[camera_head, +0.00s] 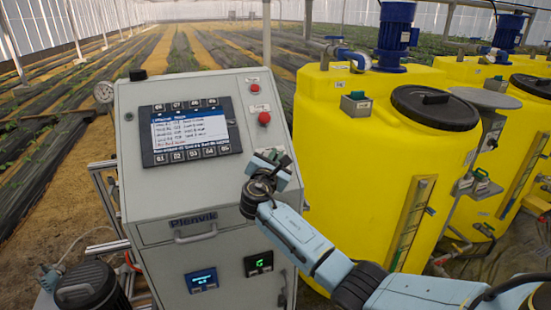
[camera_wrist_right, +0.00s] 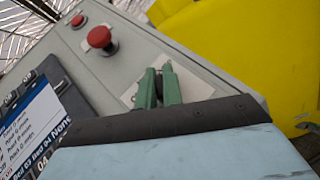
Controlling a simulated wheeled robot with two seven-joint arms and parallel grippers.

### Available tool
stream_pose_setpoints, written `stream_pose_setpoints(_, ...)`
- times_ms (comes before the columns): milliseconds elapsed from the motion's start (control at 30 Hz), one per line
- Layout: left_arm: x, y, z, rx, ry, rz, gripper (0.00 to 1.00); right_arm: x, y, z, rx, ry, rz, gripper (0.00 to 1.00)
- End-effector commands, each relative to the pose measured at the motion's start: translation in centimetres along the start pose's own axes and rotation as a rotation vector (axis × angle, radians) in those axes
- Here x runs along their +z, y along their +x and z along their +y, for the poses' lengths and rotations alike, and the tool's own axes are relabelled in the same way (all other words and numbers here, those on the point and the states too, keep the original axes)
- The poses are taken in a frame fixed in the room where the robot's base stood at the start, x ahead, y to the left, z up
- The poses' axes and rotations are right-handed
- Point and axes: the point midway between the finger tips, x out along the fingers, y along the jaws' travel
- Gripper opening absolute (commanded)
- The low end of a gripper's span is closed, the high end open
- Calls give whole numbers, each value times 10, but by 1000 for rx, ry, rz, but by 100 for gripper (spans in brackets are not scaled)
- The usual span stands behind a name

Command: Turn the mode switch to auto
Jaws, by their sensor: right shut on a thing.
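The mode switch (camera_wrist_right: 159,82) is a small dark knob on a pale plate on the right side of the grey control cabinet's sloped face. In the right wrist view, the green fingers of my right gripper (camera_wrist_right: 158,88) are shut on it, one on each side. In the head view my right gripper (camera_head: 269,158) is at the panel below the red button, and the arm hides the knob. Its labels and pointing direction cannot be read. My left gripper is not in view.
The control cabinet (camera_head: 205,95) has a lit screen (camera_head: 190,130) with buttons around it. A red button (camera_head: 264,118) is just above my gripper and also shows in the wrist view (camera_wrist_right: 100,37). A yellow tank (camera_head: 335,130) stands close on the right.

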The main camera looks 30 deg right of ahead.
Motion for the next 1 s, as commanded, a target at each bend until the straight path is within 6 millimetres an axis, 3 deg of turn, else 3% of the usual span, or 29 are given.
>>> stream_pose_setpoints(767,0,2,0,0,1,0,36,1,1,-1,-90,57,-2,0)
stream_pose_setpoints(800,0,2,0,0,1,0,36,1,1,-1,-90,57,-2,11)
stream_pose_setpoints(900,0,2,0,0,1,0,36,1,1,-1,-89,57,-2,24)
stream_pose_setpoints(1000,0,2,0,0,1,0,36,1,1,0,-89,57,-1,30)
